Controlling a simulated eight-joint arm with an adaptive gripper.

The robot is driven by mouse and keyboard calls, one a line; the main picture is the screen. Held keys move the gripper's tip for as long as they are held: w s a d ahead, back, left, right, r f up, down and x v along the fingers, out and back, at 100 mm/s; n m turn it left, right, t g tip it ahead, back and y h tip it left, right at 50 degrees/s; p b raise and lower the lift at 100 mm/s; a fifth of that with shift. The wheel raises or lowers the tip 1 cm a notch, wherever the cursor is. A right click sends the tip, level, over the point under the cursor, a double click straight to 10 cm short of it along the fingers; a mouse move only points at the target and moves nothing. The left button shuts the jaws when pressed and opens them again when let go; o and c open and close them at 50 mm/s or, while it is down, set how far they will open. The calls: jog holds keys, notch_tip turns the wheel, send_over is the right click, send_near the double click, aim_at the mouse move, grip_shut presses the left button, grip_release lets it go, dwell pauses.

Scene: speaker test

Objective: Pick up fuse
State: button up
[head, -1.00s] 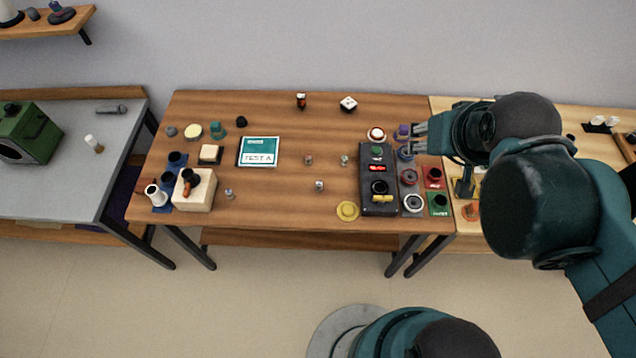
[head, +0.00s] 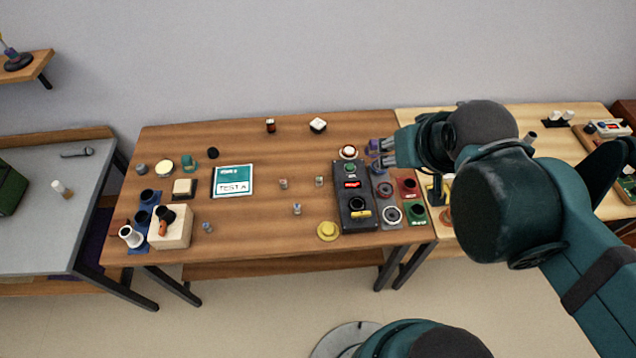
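Several small, pale, metallic-looking cylinders stand on the brown table: one left of centre (head: 283,183), one to its right (head: 319,181), one nearer the front (head: 297,209) and one by the beige block (head: 207,227). They may be fuses, but they are too small to tell for sure. My gripper (head: 381,154) is above the table's right side, by the dark control box, with its fingers pointing left. The fingers are apart, and I see nothing between them. They partly cover a purple object (head: 373,146).
The dark control box (head: 343,190) has a green button and red display. Round parts and red and green pads lie right of it. A yellow disc (head: 327,231), TEST A card (head: 233,181) and beige block (head: 171,232) also stand here. The table's middle is mostly clear.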

dwell(0.3)
jog(key=shift+c, duration=0.8)
jog(key=shift+w+a, duration=0.1)
jog(key=n+g+b, duration=0.2)
jog(key=n+g, duration=0.5)
jog(key=n, duration=0.8)
send_over(297, 205)
jog(key=f, duration=2.3)
jog(key=shift+d+f, duration=0.3)
jog(key=shift+d, duration=0.1)
jog(key=shift+a+f, duration=0.35)
jog(key=shift+f, duration=0.2)
